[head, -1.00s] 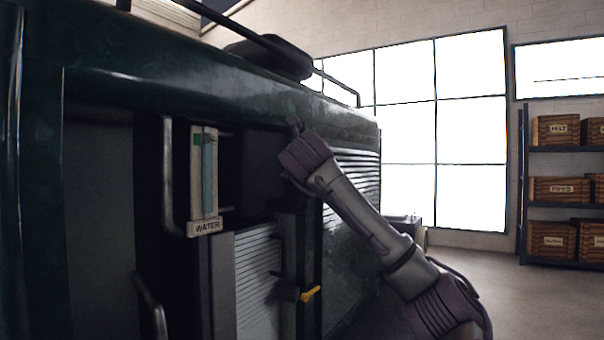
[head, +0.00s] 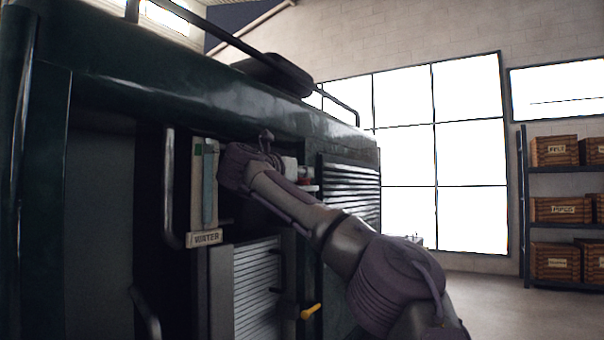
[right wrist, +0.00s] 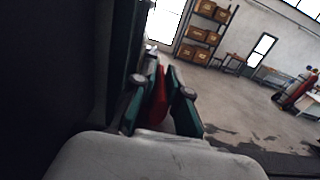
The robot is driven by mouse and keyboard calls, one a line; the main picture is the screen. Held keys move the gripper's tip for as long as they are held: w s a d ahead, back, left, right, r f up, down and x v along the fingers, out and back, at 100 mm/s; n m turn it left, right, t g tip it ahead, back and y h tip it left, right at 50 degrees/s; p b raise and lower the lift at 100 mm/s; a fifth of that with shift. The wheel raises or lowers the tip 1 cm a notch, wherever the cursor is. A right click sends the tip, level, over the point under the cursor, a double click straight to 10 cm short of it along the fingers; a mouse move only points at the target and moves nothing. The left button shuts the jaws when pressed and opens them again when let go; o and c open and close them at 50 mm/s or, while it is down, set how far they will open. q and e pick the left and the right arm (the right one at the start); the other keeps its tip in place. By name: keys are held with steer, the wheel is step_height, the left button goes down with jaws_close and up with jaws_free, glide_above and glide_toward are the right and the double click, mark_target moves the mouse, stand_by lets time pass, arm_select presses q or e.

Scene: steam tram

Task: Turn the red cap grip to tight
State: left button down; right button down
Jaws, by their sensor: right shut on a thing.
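The red cap grip (right wrist: 160,103) stands between the two fingers of my right gripper (right wrist: 161,92) in the right wrist view. The fingers are shut on it, one on each side. My arm and gripper hide most of the grip there, and I cannot read any tight mark. My left gripper is in neither view.
A WATER gauge (head: 205,190) stands left of my right gripper. A yellow handle (head: 311,311) sticks out below my arm. A louvred panel (head: 350,190) lies just right of the grip. Shelves with crates (head: 555,210) are far off; the floor between is open.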

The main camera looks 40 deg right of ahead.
steer(key=shift+f, duration=0.2)
steer(key=c, duration=1.2)
jaws_free()
steer(key=shift+d, duration=0.1)
steer(key=v, duration=1.2)
steer(key=shift+r, duration=0.15)
